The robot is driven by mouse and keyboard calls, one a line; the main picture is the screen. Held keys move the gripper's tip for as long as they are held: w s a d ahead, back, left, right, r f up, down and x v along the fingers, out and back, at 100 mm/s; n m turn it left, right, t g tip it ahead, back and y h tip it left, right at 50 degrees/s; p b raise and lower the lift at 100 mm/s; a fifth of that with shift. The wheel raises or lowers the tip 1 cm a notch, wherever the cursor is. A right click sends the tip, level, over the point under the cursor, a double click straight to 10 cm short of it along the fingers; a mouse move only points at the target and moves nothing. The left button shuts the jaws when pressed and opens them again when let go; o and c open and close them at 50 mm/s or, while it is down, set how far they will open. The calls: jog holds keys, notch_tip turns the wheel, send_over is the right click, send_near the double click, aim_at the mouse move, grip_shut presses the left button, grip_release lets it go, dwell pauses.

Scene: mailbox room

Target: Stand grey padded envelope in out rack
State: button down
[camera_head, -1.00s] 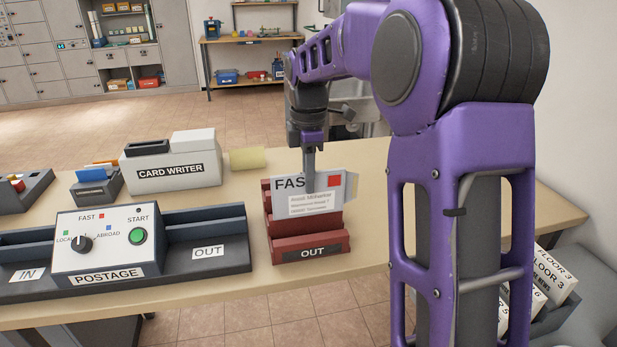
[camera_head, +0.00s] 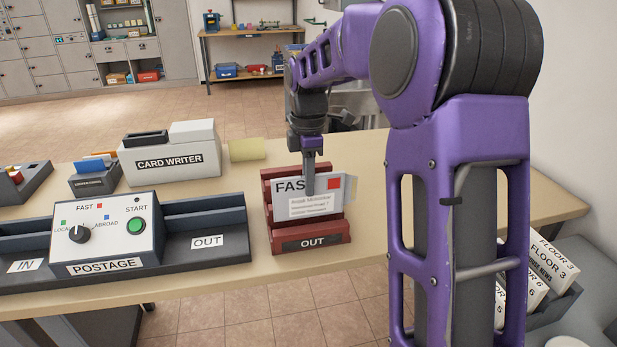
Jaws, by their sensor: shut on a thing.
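The grey padded envelope (camera_head: 321,205) stands nearly upright at the out rack, its face toward me. It carries the word FAS(T), partly covered, a red square and a white address label. My gripper (camera_head: 309,188) comes down from above and is shut on the envelope's upper edge; one finger shows in front of it. The dark red out rack (camera_head: 312,243) has an OUT label on its front and stepped slots. The envelope's lower edge is behind the rack's front part, so I cannot tell whether it touches the slot bottom.
The postage machine (camera_head: 108,230), with its dial, green START button and OUT tray (camera_head: 208,258), stands left of the rack. The card writer (camera_head: 168,158) and a yellow pad (camera_head: 247,149) are behind. Floor-labelled boxes (camera_head: 545,265) sit at the right. The table right of the rack is clear.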

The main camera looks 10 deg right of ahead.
aim_at(309, 204)
jog(key=shift+f, duration=0.5)
jog(key=shift+f+b, duration=1.05)
jog(key=shift+f, duration=0.8)
jog(key=shift+s+f, duration=0.2)
jog(key=shift+f, duration=0.35)
jog(key=c, duration=0.8)
grip_release()
jog(key=shift+w+r+p, duration=0.2)
jog(key=shift+r+p, duration=0.75)
jog(key=shift+r, duration=0.05)
notch_tip(309, 204, up, 5)
jog(key=p, duration=0.4)
jog(key=shift+r, duration=0.1)
